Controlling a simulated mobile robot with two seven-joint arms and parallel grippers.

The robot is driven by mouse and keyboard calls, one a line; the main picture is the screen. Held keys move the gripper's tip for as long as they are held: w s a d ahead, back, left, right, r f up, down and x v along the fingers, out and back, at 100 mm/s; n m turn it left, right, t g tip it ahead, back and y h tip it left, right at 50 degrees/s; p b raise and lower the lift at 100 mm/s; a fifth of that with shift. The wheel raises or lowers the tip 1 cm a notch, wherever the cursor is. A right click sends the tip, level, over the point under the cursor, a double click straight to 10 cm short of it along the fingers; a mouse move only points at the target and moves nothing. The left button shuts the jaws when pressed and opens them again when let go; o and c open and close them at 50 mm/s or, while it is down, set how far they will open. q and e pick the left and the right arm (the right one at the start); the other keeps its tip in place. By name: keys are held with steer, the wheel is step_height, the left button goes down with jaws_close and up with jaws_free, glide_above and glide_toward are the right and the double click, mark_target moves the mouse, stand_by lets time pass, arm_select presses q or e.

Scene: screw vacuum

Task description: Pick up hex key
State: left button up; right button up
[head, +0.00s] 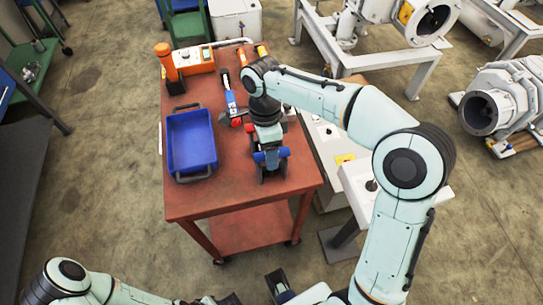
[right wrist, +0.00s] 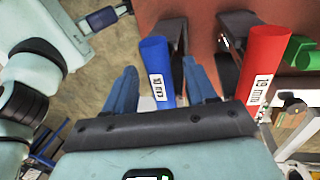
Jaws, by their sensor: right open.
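My right gripper (head: 270,168) is open, low over the front right part of the red table in the head view. In the right wrist view, a blue labelled handle (right wrist: 157,70) stands in front of the open jaws (right wrist: 160,95), between the blue finger parts. A red labelled handle (right wrist: 265,65) is to its right, by the gripper's outer end. A green piece (right wrist: 300,50) is at the right edge. I cannot tell which, if any, is the hex key; no bent shaft shows clearly. My left gripper (head: 228,300) is cut off at the bottom edge; its jaws cannot be read.
A blue tray (head: 177,176) stands on the left of the red table (head: 240,200). A blue tool (head: 229,97) lies behind my gripper. An orange-and-white device (head: 194,60) and an orange cylinder (head: 165,60) are at the back. White vacuum machinery (head: 505,95) stands to the right.

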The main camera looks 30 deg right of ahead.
steer(key=shift+s+f, duration=0.15)
steer(key=shift+f, duration=0.65)
jaws_close()
arm_select(q)
steer(key=shift+f, duration=0.15)
arm_select(e)
steer(key=shift+r, duration=0.15)
arm_select(q)
step_height(320, 180, up, 6)
steer(key=w+p, duration=0.2)
steer(key=p, duration=0.3)
steer(key=shift+w, duration=0.3)
arm_select(e)
step_height(320, 180, up, 20)
arm_select(q)
steer(key=shift+f, duration=0.15)
